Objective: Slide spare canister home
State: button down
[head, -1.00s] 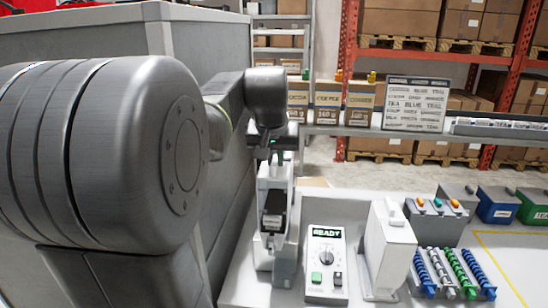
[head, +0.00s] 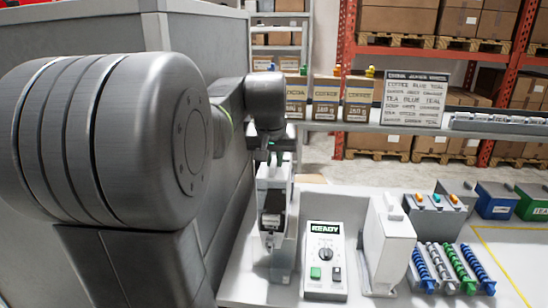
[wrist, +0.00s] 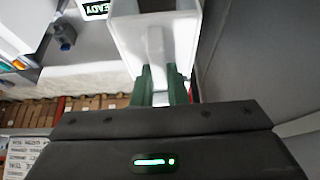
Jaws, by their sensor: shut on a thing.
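A white, open-topped, box-like canister (head: 275,183) stands upright in the head view, with a dark front patch and a small label low down. It sits at the top of a narrow grey-white dispenser stand (head: 283,258). Whether it is fully seated cannot be told. In the wrist view I look down into the canister (wrist: 155,18). My gripper (head: 268,158) is at its upper back end. Its green fingers (wrist: 161,88) are shut on a pale part at the canister's near end, probably its handle. The contact is partly hidden.
A control box (head: 325,262) reading READY, with a dial and buttons, stands right of the dispenser. A white upright unit (head: 388,245) is beside it. Several coiled augers (head: 448,268) and lidded bins (head: 495,203) lie further right. A tall grey cabinet (head: 200,35) closes off the left.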

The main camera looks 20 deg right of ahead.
jog(key=c, duration=1.4)
grip_release()
jog(key=shift+f, duration=0.1)
jog(key=shift+o, duration=0.2)
jog(key=shift+s, duration=0.1)
jog(key=b+v, duration=0.1)
jog(key=v, duration=1.3)
